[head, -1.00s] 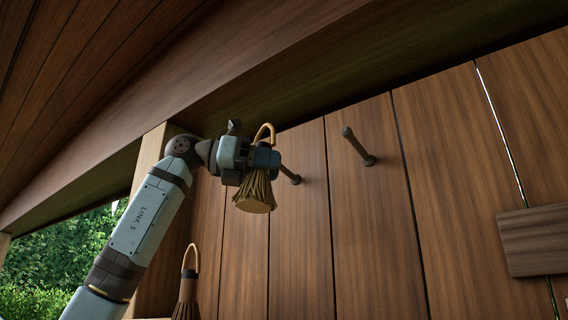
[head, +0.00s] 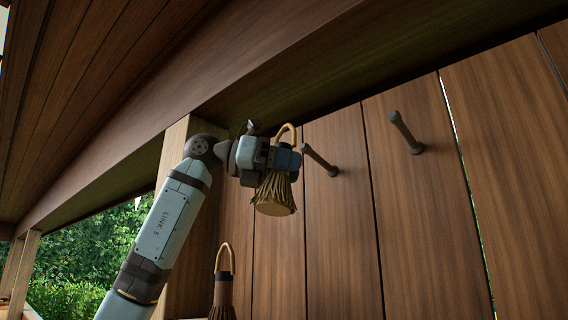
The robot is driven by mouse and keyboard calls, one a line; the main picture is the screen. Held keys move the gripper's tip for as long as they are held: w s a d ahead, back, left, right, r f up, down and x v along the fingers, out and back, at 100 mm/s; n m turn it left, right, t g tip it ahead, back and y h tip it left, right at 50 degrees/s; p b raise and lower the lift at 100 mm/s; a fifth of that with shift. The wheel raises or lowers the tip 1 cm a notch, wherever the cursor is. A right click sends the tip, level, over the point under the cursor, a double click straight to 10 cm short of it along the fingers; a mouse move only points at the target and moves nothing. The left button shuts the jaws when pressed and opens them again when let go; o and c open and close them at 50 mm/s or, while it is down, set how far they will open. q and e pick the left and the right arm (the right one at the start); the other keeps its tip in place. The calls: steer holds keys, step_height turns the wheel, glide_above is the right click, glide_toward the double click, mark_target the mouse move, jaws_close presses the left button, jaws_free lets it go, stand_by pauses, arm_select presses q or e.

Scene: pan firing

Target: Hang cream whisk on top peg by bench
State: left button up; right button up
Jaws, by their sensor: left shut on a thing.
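The cream whisk (head: 274,197) is a bundle of straw-coloured bristles with a pale end and a tan loop (head: 287,131) on top. My left gripper (head: 272,158) is shut on it near its neck and holds it in the air, bristles down, slightly tilted. A dark wooden peg (head: 319,160) sticks out of the plank wall just right of the gripper. Another peg (head: 406,132) stands further right and a little higher in the picture. The loop looks apart from both pegs. My right gripper is not in view. The bench does not show clearly.
A darker whisk (head: 222,294) with a tan loop stands or hangs lower down, below the gripper. A wooden post (head: 176,150) is behind my left arm. A roof beam (head: 330,80) runs close above the gripper. The wall between the pegs is bare.

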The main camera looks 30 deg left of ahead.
arm_select(q)
steer(key=w+d+f+p, duration=0.1)
steer(key=w, duration=0.7)
steer(key=shift+w+f+p, duration=0.35)
steer(key=shift+w, duration=0.05)
stand_by(0.5)
stand_by(0.4)
steer(key=o, duration=0.9)
steer(key=shift+o, duration=0.7)
